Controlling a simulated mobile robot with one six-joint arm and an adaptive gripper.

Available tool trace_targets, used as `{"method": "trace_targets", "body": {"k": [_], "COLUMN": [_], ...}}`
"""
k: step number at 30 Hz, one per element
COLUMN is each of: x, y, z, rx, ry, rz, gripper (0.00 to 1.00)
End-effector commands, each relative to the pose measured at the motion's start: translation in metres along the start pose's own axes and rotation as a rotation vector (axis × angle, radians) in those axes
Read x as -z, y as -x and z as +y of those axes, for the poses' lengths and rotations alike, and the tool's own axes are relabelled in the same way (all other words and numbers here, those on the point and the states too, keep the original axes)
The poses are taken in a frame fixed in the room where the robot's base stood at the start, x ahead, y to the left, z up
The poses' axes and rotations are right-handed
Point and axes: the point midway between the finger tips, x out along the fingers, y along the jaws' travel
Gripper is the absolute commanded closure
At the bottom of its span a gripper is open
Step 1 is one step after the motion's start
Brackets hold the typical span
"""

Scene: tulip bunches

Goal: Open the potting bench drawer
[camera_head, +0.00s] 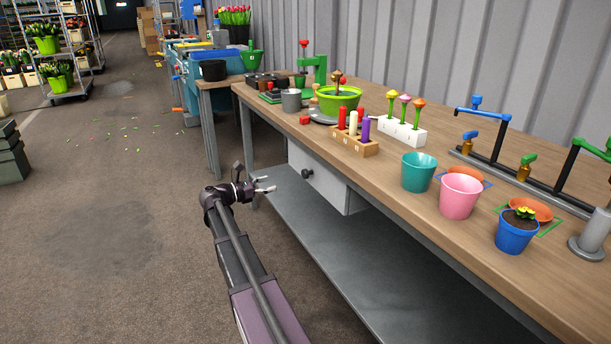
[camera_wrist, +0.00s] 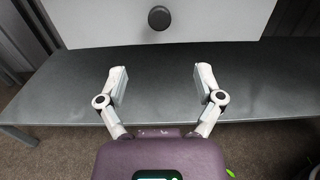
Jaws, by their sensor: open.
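The potting bench drawer (camera_head: 322,183) is a light grey box under the front edge of the wooden bench top (camera_head: 394,188). Its front looks flush and shut. A round dark knob (camera_head: 307,173) sits on it. In the wrist view the drawer front (camera_wrist: 215,22) fills the top, with the knob (camera_wrist: 159,18) near the top middle. My gripper (camera_head: 268,187) is in front of the drawer, to the left of the knob in the head view. In the wrist view my gripper (camera_wrist: 160,82) has its two fingers spread, empty, below the knob and apart from it.
A grey lower shelf (camera_head: 330,255) runs under the bench. On the top stand teal (camera_head: 418,172), pink (camera_head: 460,195) and blue (camera_head: 516,232) pots, a wooden block with coloured pegs (camera_head: 355,145) and a blue-and-black pipe frame (camera_head: 490,150).

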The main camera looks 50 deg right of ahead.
Motion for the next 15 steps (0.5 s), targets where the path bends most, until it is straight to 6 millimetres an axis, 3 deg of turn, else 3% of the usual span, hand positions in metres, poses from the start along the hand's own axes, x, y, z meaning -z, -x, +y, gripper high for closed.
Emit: {"method": "trace_targets", "body": {"k": [8, 15], "x": [0.000, 0.000], "y": [-0.018, -0.050], "z": [0.000, 0.000], "rx": [0.001, 0.002], "ry": [-0.001, -0.001], "rz": [0.001, 0.001], "gripper": [0.15, 0.15]}}
